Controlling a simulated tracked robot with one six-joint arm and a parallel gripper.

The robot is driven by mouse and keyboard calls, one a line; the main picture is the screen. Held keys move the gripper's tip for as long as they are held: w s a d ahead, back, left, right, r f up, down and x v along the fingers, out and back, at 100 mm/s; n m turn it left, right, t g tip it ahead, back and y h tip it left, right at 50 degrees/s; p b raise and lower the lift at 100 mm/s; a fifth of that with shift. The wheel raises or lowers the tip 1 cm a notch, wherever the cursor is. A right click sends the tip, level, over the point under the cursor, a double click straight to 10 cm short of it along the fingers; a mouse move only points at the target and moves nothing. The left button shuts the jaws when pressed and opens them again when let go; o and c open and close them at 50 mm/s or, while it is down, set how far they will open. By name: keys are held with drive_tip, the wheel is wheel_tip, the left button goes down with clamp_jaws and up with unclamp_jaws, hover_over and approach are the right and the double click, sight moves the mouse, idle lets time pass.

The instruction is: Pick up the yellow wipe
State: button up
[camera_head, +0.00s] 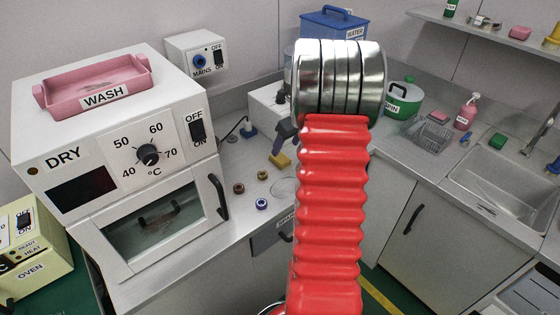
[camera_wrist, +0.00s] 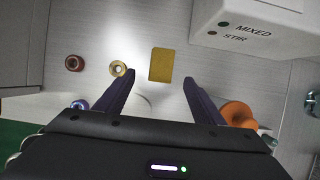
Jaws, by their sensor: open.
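The yellow wipe (camera_wrist: 161,65) is a small flat rectangle lying on the steel counter. In the wrist view it lies beyond the fingertips of my gripper (camera_wrist: 157,78), roughly centred between them. In the head view the wipe (camera_head: 279,160) shows just left of my red arm. My gripper is open, with nothing between its dark fingers. In the head view only part of a dark finger (camera_head: 287,130) shows at the left edge of my arm, and the rest is hidden behind the arm.
A brown ring (camera_wrist: 74,63) and a brass ring (camera_wrist: 118,69) lie left of the wipe. A white MIXED/STIR box (camera_wrist: 250,22) stands close on its right. An orange round thing (camera_wrist: 238,113) is beside the right finger. The DRY oven (camera_head: 130,150) stands left on the counter.

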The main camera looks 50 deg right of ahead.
sight(280, 158)
drive_tip(key=shift+x, duration=1.75)
drive_tip(key=shift+d+x, duration=0.2)
drive_tip(key=shift+x, duration=2.35)
drive_tip(key=shift+w, duration=0.1)
drive_tip(key=shift+c, duration=0.5)
drive_tip(key=c, duration=1)
drive_tip(key=shift+r, duration=0.1)
wheel_tip(280, 158, up, 10)
